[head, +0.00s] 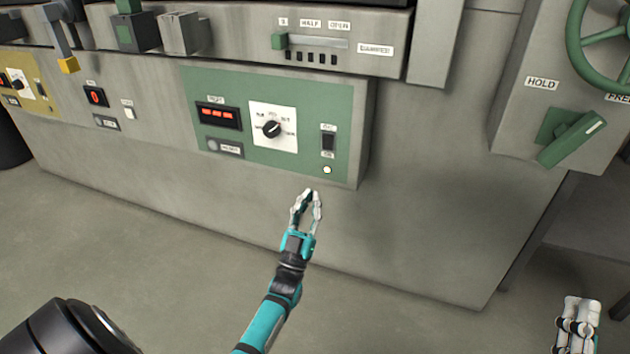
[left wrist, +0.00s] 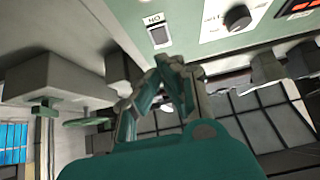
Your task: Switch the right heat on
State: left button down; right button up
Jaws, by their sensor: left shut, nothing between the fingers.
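The green heat panel (head: 310,90) is on the front of the grey machine. At its right side is a dark rocker switch (head: 328,141) with small labels above and below it. A small pale yellow lamp (head: 327,170) below the switch looks lit. My left gripper (head: 306,194) is shut and empty, just below the panel's lower edge, apart from the switch. In the left wrist view the switch (left wrist: 159,36) shows upside down, beyond the fingertips (left wrist: 168,62), with an ON label. My right gripper (head: 577,322) shows at the bottom right corner, its fingers unclear.
Left of the switch are a dial (head: 271,129) and a red display (head: 218,115). A slider (head: 280,41) sits above. At right are a green HOLD lever (head: 572,138) and a handwheel (head: 603,40).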

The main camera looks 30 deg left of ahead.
pick_arm(q)
jog(key=shift+v, duration=1)
jog(key=shift+w+f, duration=0.1)
